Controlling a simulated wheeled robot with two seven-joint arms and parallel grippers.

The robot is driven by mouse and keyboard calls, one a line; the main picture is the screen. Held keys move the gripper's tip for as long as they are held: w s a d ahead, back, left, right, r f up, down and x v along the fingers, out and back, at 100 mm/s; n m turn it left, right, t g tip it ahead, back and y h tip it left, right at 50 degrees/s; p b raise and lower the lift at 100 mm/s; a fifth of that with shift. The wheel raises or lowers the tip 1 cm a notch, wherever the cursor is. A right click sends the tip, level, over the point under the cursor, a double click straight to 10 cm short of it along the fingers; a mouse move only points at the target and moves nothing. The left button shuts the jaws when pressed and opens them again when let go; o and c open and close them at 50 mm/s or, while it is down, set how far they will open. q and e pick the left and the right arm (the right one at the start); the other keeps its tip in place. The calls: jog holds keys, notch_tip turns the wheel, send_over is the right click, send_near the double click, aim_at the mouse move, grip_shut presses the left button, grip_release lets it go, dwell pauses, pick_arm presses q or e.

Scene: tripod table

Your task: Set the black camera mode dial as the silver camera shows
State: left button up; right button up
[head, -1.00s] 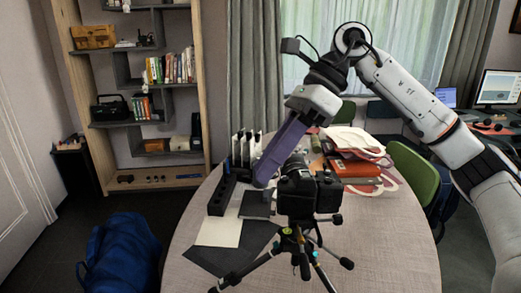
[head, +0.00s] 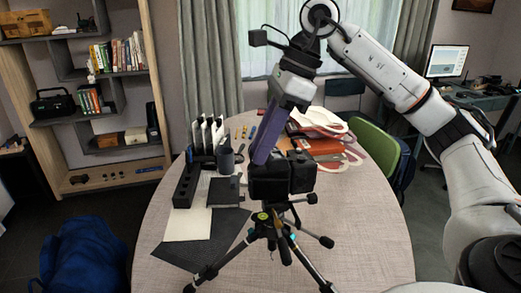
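The black camera (head: 282,178) sits on a tripod (head: 278,226) at the middle of the round table. My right gripper (head: 260,156), with purple fingers, points down at the left part of the camera's top. The fingertips look close to the camera's top; I cannot tell whether they touch it. The fingers are seen edge-on, so their opening does not show. The mode dial is too small or hidden to make out. I cannot make out a silver camera. My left gripper is out of view.
On the table (head: 360,235) stand a black holder (head: 186,182), a dark mug (head: 226,158) and white upright pieces (head: 206,135). Dark and white sheets (head: 188,224) lie at left. Red-orange books and bags (head: 318,143) lie behind the camera. The table's right side is clear.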

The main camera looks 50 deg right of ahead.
jog(key=shift+w+a+f, duration=0.15)
jog(key=shift+f, duration=0.35)
grip_shut()
jog(key=shift+w+r+n+p, duration=0.1)
jog(key=shift+r+n+p, duration=0.05)
jog(key=shift+n+p, duration=0.3)
jog(key=shift+n+g+y+p, duration=0.3)
jog(key=shift+n+g+y, duration=0.1)
jog(key=shift+n, duration=0.45)
grip_release()
